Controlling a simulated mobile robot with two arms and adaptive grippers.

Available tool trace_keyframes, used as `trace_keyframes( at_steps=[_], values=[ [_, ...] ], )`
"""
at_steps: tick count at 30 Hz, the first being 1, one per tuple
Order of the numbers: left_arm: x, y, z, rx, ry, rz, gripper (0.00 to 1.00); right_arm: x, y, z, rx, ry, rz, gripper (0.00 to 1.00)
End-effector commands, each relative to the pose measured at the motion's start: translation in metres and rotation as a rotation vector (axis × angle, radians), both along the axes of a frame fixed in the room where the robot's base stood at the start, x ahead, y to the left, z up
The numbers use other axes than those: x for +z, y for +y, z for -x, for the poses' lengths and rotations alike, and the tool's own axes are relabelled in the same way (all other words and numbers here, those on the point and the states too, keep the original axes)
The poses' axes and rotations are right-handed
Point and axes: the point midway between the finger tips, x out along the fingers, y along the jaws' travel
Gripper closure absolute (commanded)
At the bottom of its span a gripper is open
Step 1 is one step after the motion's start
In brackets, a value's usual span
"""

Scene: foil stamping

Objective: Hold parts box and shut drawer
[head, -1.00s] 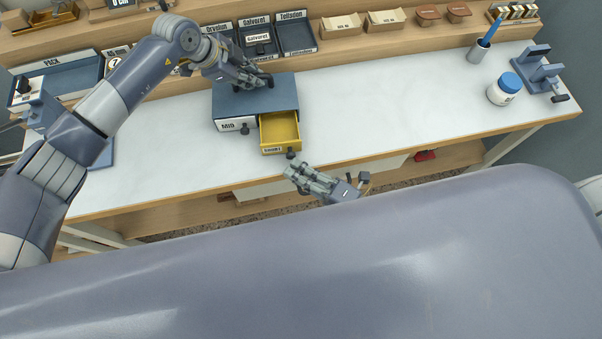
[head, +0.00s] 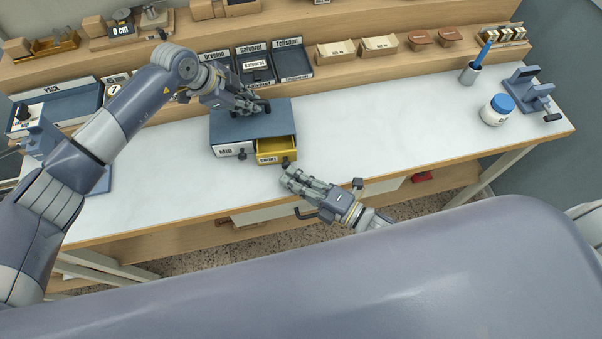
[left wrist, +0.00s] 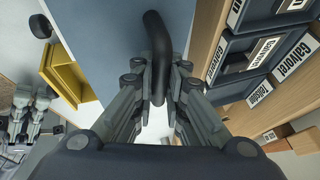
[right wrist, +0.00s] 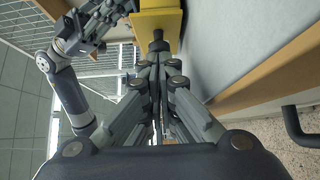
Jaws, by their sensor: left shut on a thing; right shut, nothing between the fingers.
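My left gripper (head: 254,107) is shut on the black handle (left wrist: 157,40) on top of the box. My right gripper (head: 287,178) is shut and empty in front of the yellow drawer. In the right wrist view its fingertips (right wrist: 159,62) are at the knob; I cannot tell if they touch it.
Open-topped bins (head: 293,62) line the shelf behind the box. A white jar with a blue lid (head: 495,110), a brush cup (head: 471,73) and a blue stand (head: 530,90) are at the bench's right. The bench between is clear.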

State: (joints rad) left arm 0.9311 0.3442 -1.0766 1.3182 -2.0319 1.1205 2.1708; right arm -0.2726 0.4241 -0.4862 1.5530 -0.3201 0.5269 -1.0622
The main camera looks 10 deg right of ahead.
Motion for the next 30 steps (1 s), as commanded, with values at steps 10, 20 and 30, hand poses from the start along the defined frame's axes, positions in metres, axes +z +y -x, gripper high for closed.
trace_keyframes(
  at_steps=[10,20,30],
  values=[
    [-0.004,0.001,0.002,0.000,0.007,-0.006,1.00,-0.001,0.001,0.030,0.000,0.003,-0.002,1.00],
    [-0.004,0.002,0.002,0.000,0.007,-0.006,1.00,-0.001,-0.042,0.087,0.000,0.003,0.003,1.00],
    [-0.004,0.001,0.002,0.001,0.006,-0.006,1.00,0.000,-0.068,0.113,0.000,-0.001,0.001,1.00]
  ],
)
